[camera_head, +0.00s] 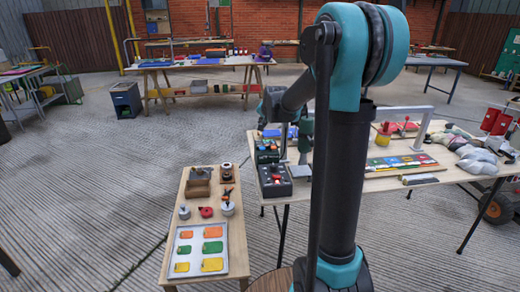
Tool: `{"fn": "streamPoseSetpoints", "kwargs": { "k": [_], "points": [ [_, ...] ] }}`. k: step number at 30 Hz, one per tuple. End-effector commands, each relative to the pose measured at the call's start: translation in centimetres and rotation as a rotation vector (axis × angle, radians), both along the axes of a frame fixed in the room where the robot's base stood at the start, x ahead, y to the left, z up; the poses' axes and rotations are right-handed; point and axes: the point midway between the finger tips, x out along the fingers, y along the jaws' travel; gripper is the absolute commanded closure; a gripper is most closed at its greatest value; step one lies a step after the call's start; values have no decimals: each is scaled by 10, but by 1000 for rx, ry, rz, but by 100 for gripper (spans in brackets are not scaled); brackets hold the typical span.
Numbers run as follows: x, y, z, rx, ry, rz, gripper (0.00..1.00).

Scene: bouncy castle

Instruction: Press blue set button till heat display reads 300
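A dark grey box (275,186) with red and pale parts on top sits at the left front corner of the right-hand table. A dark green box (266,152) with small orange and red parts stands just behind it. I cannot make out a blue set button or a heat display reading on either. My arm reaches over this corner from the right. My gripper (284,152) seems to hang above the two boxes, small and dark against them. Its fingers are too small to read, and I see no clear contact.
The right-hand table (398,182) also holds coloured panels, a white arch (405,110) and a grey crumpled pile (475,155). A low wooden bench (238,240) at left bears a tray (178,255) of coloured pieces and several small items.

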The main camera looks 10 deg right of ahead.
Motion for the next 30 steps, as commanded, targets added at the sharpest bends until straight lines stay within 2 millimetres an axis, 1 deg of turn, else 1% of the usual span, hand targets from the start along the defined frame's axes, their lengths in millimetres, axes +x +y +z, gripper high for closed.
{"fn": "streamPoseSetpoints", "kwargs": {
  "k": [5,8,11,24,30],
  "points": [
    [0,0,-1,-1,0,1,100],
    [0,0,-5,-1,0,1,100],
    [0,0,-13,-1,0,1,100],
    [0,0,-69,-1,0,1,100],
    [0,0,-84,-1,0,1,100]
  ]
}}
